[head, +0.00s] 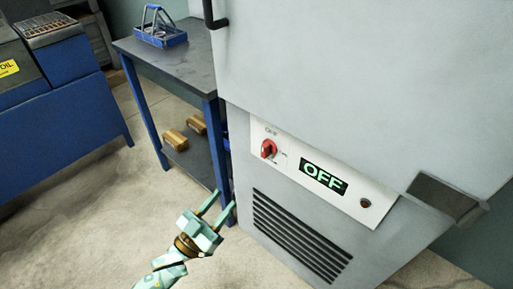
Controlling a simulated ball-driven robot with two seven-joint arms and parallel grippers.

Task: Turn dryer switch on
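The dryer is the large grey cabinet (340,75) on the right. Its white control panel (290,160) carries a red rotary switch (268,149) at the left end. A display (323,178) beside the switch reads OFF in green letters. My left gripper (222,208) is at the lower middle, below and to the left of the switch and apart from it. Its two fingers are spread with nothing between them. My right gripper does not show.
A blue table (165,60) with a dark top stands left of the dryer and holds a blue basket (160,35). Brown blocks (175,139) lie on its lower shelf. A dark handle (446,198) juts from the dryer's right corner. Concrete floor (75,220) is clear at lower left.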

